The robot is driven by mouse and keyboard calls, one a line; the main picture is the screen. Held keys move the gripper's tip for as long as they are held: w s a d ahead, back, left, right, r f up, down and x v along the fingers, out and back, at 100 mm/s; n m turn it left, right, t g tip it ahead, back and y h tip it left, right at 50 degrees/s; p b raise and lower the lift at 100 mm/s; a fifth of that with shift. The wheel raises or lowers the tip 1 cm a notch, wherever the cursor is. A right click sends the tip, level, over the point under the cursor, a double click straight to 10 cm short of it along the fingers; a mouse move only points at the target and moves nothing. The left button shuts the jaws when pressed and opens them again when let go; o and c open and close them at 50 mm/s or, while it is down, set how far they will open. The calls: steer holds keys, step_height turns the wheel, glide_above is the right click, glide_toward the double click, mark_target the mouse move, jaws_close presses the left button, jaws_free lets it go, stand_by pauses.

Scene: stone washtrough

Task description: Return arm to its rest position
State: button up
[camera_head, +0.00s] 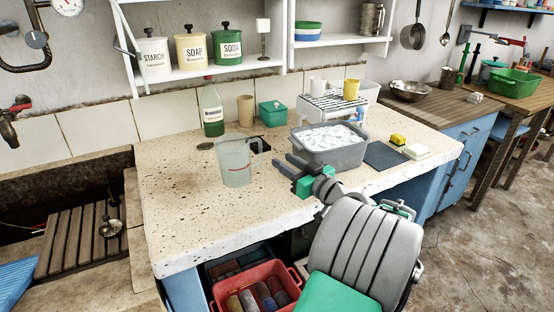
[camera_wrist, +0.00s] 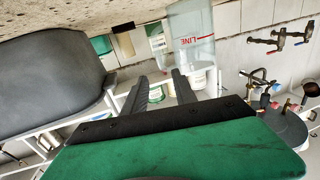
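My gripper (camera_head: 284,164) is above the front part of the speckled stone counter (camera_head: 185,195), between the clear measuring jug and the grey tub. Its two dark fingers are apart in the wrist view (camera_wrist: 159,80), with nothing held between them. The jug (camera_head: 236,165) stands upright on the counter to the left of the gripper, apart from it. In the wrist view the jug (camera_wrist: 190,40) shows beyond the fingertips, with red lettering. The grey tub (camera_head: 330,152), filled with whitish lumps, is just behind and right of the gripper. My arm reaches in from the lower right.
A green bottle (camera_head: 212,110), a tan cup (camera_head: 246,110) and a green box (camera_head: 272,114) stand at the back. A dark mat (camera_head: 383,155) and a sponge (camera_head: 397,140) lie right of the tub. A red crate (camera_head: 265,275) is below. The counter's front left is clear.

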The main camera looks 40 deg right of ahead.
steer(key=w+a+r+n+g+y+p, duration=0.1)
steer(key=w+a+g+y+p, duration=0.25)
steer(key=a, duration=0.75)
steer(key=w+a+r+n+g+p, duration=0.1)
steer(key=w+a+n+g+p, duration=0.1)
steer(key=a+g+p, duration=0.65)
steer(key=s+a+r+m+g+h+p, duration=0.1)
steer(key=s+a+r+p, duration=0.1)
steer(key=s+a, duration=0.5)
steer(key=s+a+r+m+g+h+p, duration=0.1)
steer(key=s+a+r+p, duration=0.1)
steer(key=s+a+p, duration=0.3)
steer(key=s+a, duration=0.3)
steer(key=shift+s+r+p, duration=0.2)
steer(key=shift+r+p, duration=0.1)
steer(key=shift+r, duration=0.1)
